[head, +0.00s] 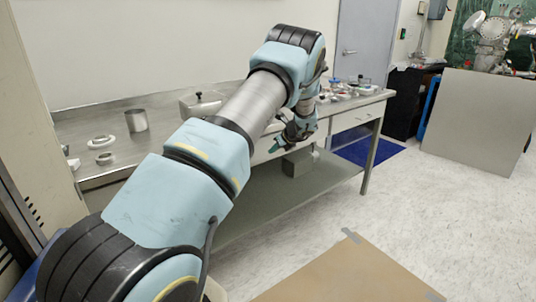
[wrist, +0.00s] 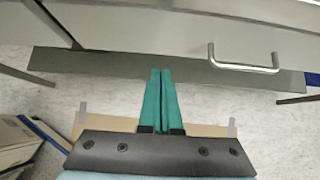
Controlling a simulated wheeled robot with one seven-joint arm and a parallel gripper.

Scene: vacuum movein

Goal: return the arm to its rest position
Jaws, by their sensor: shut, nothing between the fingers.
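My arm (head: 200,165) reaches from the lower left of the head view up toward the metal bench, with its elbow raised and its forearm bent down at the far end. My gripper (head: 275,148) shows small and partly hidden beside the front of the bench. In the wrist view my gripper (wrist: 161,72) has its two green fingers together, with nothing held between them. The fingers point toward the bench front and its lower shelf.
The metal bench (head: 80,122) carries a metal cup (head: 137,120), flanged rings (head: 101,142) and small items at its far end. A drawer handle (wrist: 243,66) is near my gripper. A brown board (head: 345,275) lies on the floor. Open floor (head: 420,200) lies to the right.

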